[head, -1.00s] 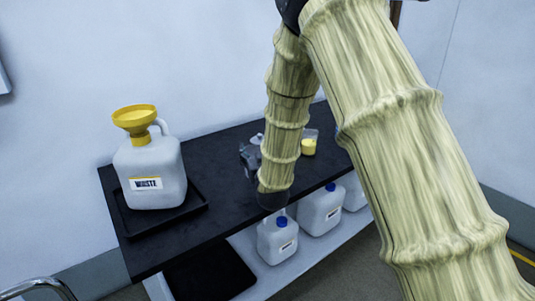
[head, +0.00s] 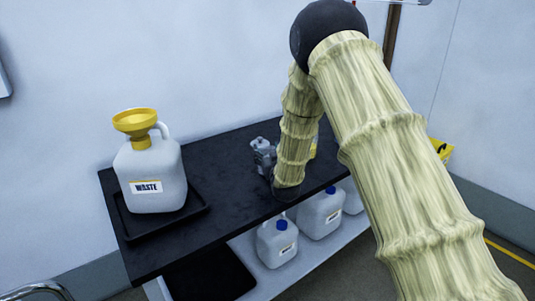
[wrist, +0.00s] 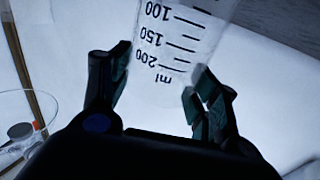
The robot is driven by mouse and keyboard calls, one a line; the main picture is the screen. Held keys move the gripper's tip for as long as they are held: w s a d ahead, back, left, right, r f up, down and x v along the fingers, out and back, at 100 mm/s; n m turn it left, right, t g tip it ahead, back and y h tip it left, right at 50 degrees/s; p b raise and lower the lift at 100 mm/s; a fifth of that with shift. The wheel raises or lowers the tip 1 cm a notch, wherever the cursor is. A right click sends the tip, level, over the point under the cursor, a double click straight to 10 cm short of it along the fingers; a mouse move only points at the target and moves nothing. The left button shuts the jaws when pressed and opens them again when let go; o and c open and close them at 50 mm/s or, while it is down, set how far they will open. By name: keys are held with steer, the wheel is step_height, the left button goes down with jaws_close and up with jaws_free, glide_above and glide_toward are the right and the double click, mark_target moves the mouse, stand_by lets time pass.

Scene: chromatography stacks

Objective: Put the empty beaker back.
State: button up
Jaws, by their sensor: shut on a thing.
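The beaker (wrist: 178,35) is clear, with dark ml graduations that read upside down in the wrist view. No liquid shows in the visible part. My gripper (wrist: 160,70) is shut on it, with one dark finger on each side. The beaker's far end is cut off by the picture edge.
A white waste jug (head: 153,175) with a yellow funnel (head: 134,122) stands in a black tray (head: 195,208) on the bench's left. Something yellow (head: 313,150) is mostly behind my arm. Blue-capped jugs (head: 277,243) stand on the lower shelf. The bench (head: 225,160) between tray and gripper is clear.

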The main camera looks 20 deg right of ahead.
steer(key=shift+f, duration=0.2)
steer(key=shift+f, duration=0.2)
steer(key=o, duration=1.5)
steer(key=shift+s+r, duration=0.15)
steer(key=s, duration=1.1)
steer(key=shift+s+a, duration=0.25)
steer(key=shift+s, duration=0.15)
